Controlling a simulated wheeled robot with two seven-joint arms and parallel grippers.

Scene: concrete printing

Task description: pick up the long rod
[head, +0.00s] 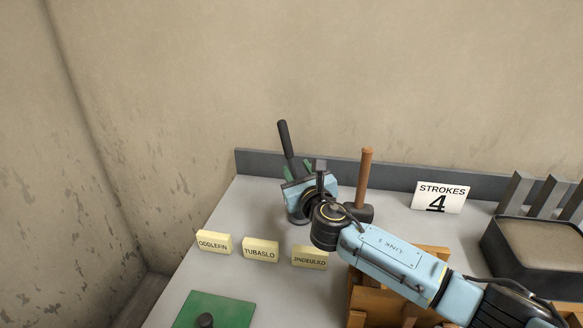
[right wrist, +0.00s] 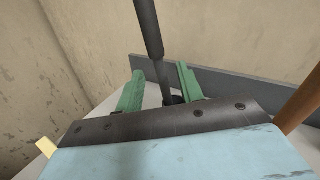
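A long dark rod (head: 284,138) with a thicker upper part stands slightly tilted at the back left of the grey table. It also shows in the right wrist view (right wrist: 149,28), where its thinner lower shaft runs down to a dark base. My right gripper (head: 298,171) reaches in close to the rod. Its two green fingers are apart in the right wrist view (right wrist: 160,72), with the lower shaft seen between them and no finger visibly touching it. The gripper body hides part of the rod's lower end. My left gripper is not in view.
A wooden-handled mallet (head: 364,180) stands upright just right of my gripper. Name cards (head: 260,250) stand in front. A "STROKES 4" sign (head: 440,197), a wooden box (head: 362,300), a dark-sided block (head: 535,250) and a green mat (head: 228,312) are also there. A low grey ledge (head: 262,161) runs behind.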

